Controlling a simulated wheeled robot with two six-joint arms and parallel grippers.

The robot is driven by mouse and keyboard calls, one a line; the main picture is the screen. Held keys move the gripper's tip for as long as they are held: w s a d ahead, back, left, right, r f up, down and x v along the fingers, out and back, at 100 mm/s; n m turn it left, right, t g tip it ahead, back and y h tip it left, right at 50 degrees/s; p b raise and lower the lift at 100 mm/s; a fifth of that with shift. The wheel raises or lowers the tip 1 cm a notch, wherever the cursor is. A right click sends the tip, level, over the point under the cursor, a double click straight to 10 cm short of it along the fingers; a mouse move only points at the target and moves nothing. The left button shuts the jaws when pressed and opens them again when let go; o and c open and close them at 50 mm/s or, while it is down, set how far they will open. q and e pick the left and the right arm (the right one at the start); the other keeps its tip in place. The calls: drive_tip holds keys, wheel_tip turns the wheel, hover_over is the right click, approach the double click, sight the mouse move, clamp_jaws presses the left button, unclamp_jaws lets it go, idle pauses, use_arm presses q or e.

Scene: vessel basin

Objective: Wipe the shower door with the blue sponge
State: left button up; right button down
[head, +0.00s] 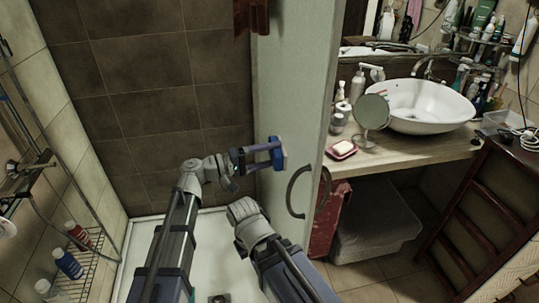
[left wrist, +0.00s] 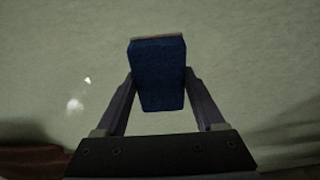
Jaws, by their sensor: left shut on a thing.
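The shower door (head: 290,95) is a pale green panel with a dark curved handle (head: 298,190), right of centre in the head view. My left gripper (head: 274,154) is shut on the blue sponge (head: 278,153) and holds it at the door's inner face, left of the handle. In the left wrist view the sponge (left wrist: 157,75) sits between the two fingers, with the pale door surface (left wrist: 245,60) behind it. I cannot tell for sure whether the sponge touches the door. My right arm (head: 285,265) shows at the bottom, but its gripper's fingers do not show.
A wire rack (head: 75,270) with several bottles stands at the lower left. A counter with a white basin (head: 430,103), a round mirror (head: 372,111) and a soap dish (head: 341,150) lies right of the door. A dark red cloth (head: 252,15) hangs at the top.

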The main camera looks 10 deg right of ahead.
sight(274, 164)
use_arm(q)
drive_tip(key=shift+d, duration=0.3)
drive_tip(key=shift+s, duration=0.1)
drive_tip(key=shift+s+a, duration=0.1)
drive_tip(key=shift+s, duration=1.85)
drive_tip(key=shift+w, duration=2.15)
